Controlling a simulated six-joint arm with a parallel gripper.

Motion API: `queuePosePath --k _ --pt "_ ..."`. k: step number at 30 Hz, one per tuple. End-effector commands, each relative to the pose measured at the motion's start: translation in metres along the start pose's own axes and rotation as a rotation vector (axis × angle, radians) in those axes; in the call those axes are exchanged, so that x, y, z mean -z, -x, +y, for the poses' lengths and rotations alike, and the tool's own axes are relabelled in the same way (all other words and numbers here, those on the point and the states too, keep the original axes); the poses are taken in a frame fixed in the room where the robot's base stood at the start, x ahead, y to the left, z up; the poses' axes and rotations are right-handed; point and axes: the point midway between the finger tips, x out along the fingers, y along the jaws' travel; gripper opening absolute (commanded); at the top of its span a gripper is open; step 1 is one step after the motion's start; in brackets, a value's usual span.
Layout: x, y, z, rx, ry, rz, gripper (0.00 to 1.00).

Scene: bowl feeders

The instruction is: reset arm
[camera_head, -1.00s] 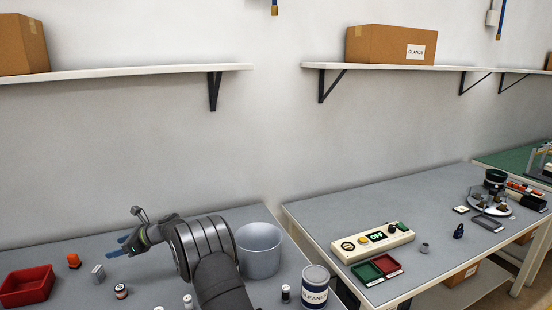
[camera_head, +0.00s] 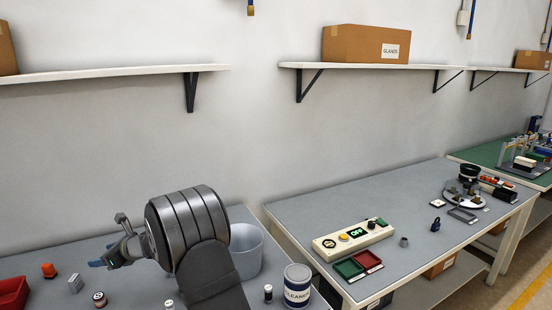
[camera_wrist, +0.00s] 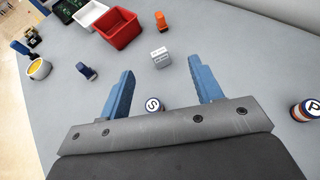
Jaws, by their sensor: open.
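My gripper (camera_head: 104,261) is at the left in the head view, above the left grey table (camera_head: 130,292). In the wrist view its two blue fingers (camera_wrist: 163,90) stand wide apart with nothing between them. A small round piece marked S (camera_wrist: 153,104) sits on the table below and between the fingers. A grey-white block (camera_wrist: 161,58) and an orange piece (camera_wrist: 161,21) lie beyond the fingertips. Much of the table near my gripper is hidden behind my arm in the head view.
A red bin (camera_wrist: 119,28) stands beyond the fingers. A grey bucket (camera_head: 246,252) stands right behind my arm, with a CLEANER can (camera_head: 297,286) nearby. A round piece marked P (camera_wrist: 303,111) is at the right in the wrist view. The right table holds a control box (camera_head: 352,239).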

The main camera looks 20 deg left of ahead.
Motion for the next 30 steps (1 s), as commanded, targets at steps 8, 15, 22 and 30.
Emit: queuePosePath --k 8,15,22,30 --pt "0.017 0.019 0.017 0.086 -0.037 0.001 0.59" --pt "0.029 -0.007 0.038 0.101 -0.044 0.001 0.59" --pt "0.037 -0.044 0.057 0.102 -0.043 0.0 0.59" --pt "0.042 -0.068 0.07 0.104 -0.043 0.0 0.59"
